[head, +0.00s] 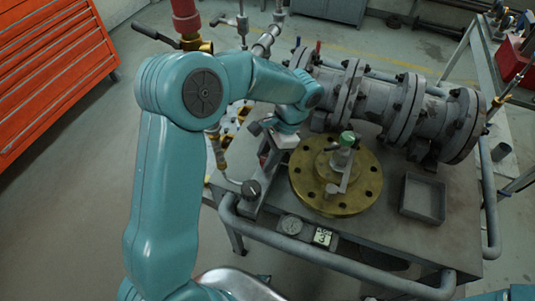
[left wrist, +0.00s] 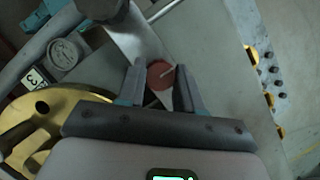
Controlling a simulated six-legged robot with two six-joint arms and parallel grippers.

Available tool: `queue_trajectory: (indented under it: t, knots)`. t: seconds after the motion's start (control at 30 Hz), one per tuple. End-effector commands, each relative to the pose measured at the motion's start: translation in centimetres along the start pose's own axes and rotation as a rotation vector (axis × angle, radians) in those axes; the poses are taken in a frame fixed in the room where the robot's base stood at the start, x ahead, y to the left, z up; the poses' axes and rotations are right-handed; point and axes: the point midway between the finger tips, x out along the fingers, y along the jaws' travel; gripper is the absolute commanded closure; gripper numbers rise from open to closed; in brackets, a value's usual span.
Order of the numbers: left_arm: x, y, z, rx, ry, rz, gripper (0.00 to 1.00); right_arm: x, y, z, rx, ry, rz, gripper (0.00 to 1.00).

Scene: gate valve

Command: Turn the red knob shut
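The red knob (left wrist: 160,75), a round cap with a pale pointer line, shows in the left wrist view. It lies between the two dark fingers of my left gripper (left wrist: 160,70). The fingers are apart by about the knob's width, with their inner faces close to its edges; I cannot tell whether they press on it. In the head view my left gripper (head: 266,150) points down at the left side of the grey bench (head: 370,240), and my arm and gripper hide the red knob. My right gripper is not in view.
A brass flange (head: 310,195) with a green-topped fitting stands right of my left gripper. A large grey flanged pipe (head: 390,105) lies behind. An empty grey tray (head: 423,199) is at right.

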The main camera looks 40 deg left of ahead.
Motion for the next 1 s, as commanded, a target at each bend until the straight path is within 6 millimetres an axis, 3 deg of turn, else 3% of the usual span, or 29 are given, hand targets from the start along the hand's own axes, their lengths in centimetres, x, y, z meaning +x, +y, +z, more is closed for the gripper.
queue_trajectory:
  t: [0.47, 1.0]
  knots:
    - [-0.12, 0.07, 0.15, 0.1, -0.004, -0.041, 0.95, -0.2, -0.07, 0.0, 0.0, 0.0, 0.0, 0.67]
    - [-0.12, 0.2, 0.26, 0.545, -0.005, -0.227, 0.95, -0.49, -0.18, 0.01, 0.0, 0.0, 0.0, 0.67]
